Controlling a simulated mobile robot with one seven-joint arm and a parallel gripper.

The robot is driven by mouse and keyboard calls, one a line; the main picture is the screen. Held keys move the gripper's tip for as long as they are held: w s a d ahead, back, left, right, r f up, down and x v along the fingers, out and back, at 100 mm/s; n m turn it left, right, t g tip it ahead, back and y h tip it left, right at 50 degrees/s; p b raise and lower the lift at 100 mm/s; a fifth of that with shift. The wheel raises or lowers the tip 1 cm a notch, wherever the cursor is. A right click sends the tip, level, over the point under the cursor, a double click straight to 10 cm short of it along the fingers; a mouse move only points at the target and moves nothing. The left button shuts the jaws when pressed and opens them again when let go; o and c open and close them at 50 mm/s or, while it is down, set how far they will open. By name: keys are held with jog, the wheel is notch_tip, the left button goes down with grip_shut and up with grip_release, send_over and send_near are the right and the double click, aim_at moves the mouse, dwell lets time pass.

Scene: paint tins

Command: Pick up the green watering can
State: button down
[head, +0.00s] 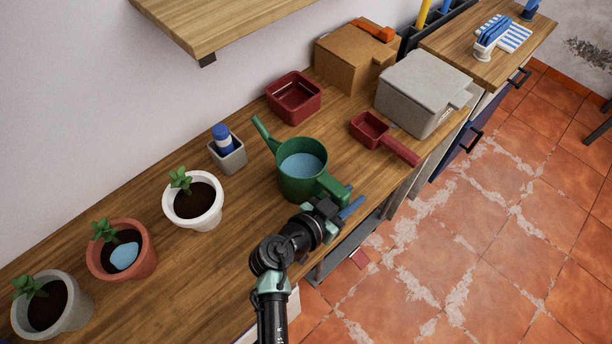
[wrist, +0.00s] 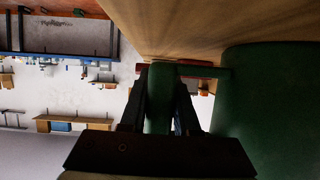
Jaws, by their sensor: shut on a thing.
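The green watering can (head: 301,178) stands upright on the wooden bench, near its front edge, with light blue water visible inside. Its spout points to the back left and its handle faces the front right. My gripper (head: 340,200) is at the handle side of the can. In the wrist view my gripper (wrist: 162,100) has the green handle (wrist: 160,85) between its two fingers, shut on it. The body of the watering can (wrist: 270,105) fills the right of that view. Whether the can's base touches the bench is hard to tell.
Three potted plants, white (head: 193,205), terracotta (head: 122,252) and grey (head: 50,305), stand at left. A small grey pot (head: 230,158) holds a blue bottle. A red tray (head: 294,97), red scoop (head: 371,129) and grey box (head: 422,92) stand behind and right. A shelf (head: 215,22) hangs above.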

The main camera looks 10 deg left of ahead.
notch_tip(320, 180, up, 10)
jog(key=shift+r+p, duration=0.15)
jog(key=shift+p, duration=0.15)
dwell(0.6)
